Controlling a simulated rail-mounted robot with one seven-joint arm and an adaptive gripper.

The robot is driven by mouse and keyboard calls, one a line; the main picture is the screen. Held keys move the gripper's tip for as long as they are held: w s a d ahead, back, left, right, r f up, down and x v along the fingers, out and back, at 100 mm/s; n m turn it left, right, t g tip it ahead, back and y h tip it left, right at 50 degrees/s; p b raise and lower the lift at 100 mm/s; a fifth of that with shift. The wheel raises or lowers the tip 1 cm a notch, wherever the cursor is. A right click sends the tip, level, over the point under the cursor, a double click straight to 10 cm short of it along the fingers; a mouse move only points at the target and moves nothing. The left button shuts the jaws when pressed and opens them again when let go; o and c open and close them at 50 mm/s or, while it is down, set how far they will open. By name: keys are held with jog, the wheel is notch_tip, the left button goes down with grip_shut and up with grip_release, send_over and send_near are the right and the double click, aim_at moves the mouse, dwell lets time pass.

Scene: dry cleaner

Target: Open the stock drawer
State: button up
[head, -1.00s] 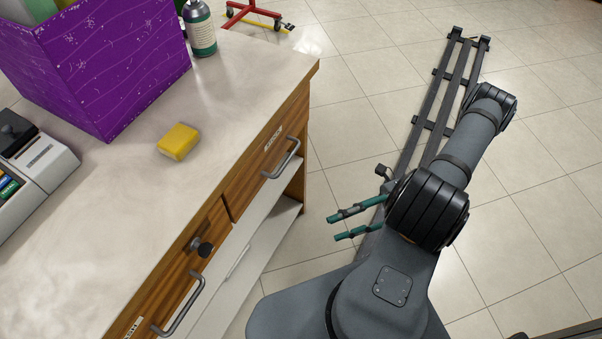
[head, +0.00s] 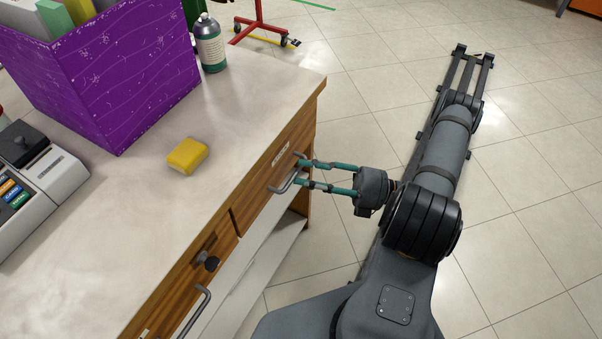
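The counter has two wooden drawer fronts with grey bar handles. The far drawer (head: 262,184) is shut and carries a small white label too small to read with certainty. Its handle (head: 284,182) is at the front's middle. I cannot tell by label which is the stock drawer. My gripper (head: 300,173) has its two teal fingers apart, with the tips at the far drawer's handle. Whether they touch it is unclear.
An open white shelf (head: 262,268) lies under the drawers.

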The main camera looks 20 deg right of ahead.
jog(key=shift+x, duration=0.85)
jog(key=c, duration=0.3)
grip_shut()
